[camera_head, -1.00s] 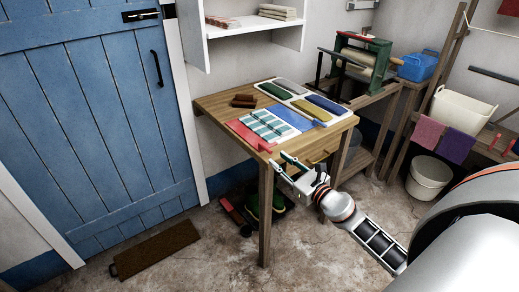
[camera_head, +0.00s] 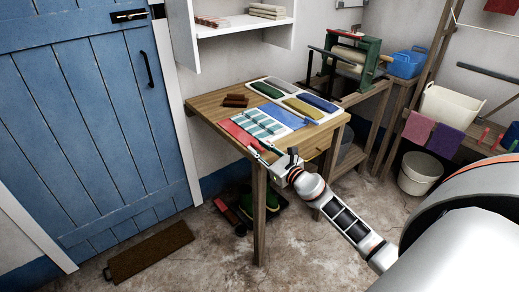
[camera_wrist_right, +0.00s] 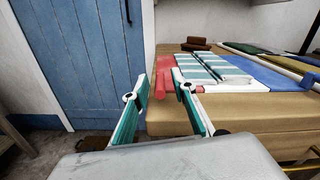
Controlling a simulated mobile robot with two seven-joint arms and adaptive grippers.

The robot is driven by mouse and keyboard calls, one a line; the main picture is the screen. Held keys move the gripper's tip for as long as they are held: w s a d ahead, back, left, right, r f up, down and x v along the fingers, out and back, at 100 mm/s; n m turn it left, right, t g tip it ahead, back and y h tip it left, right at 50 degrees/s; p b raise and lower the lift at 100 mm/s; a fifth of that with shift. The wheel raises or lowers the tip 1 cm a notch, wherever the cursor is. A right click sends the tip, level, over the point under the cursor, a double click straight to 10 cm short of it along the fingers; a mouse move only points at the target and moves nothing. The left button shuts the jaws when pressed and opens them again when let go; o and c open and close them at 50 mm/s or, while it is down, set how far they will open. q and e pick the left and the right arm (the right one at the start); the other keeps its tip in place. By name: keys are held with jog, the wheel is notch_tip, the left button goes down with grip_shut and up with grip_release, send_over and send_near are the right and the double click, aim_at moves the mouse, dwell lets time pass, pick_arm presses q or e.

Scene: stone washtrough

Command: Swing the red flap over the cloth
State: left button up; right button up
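The folding board lies on the wooden table. Its red flap (camera_head: 238,132) lies flat at the left, with a narrow red tab (camera_wrist_right: 164,84) at the front. The teal-and-white striped cloth (camera_head: 260,123) lies flat in the middle, also seen in the right wrist view (camera_wrist_right: 208,68). The blue flap (camera_head: 284,115) lies flat at the right. My right gripper (camera_head: 262,149) is at the table's front edge by the red flap. In the wrist view its fingers (camera_wrist_right: 163,88) are apart, with the red tab showing between them; contact cannot be told. My left gripper is not in view.
A brown block-like item (camera_head: 236,100) sits behind the board. Green (camera_head: 267,90), grey, mustard (camera_head: 303,107) and navy cloths lie on white panels at the back right. A wall shelf (camera_head: 240,27) hangs behind the table. A green-framed wringer (camera_head: 352,55) stands at the right.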

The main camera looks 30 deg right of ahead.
grip_shut()
jog(key=shift+r, duration=0.1)
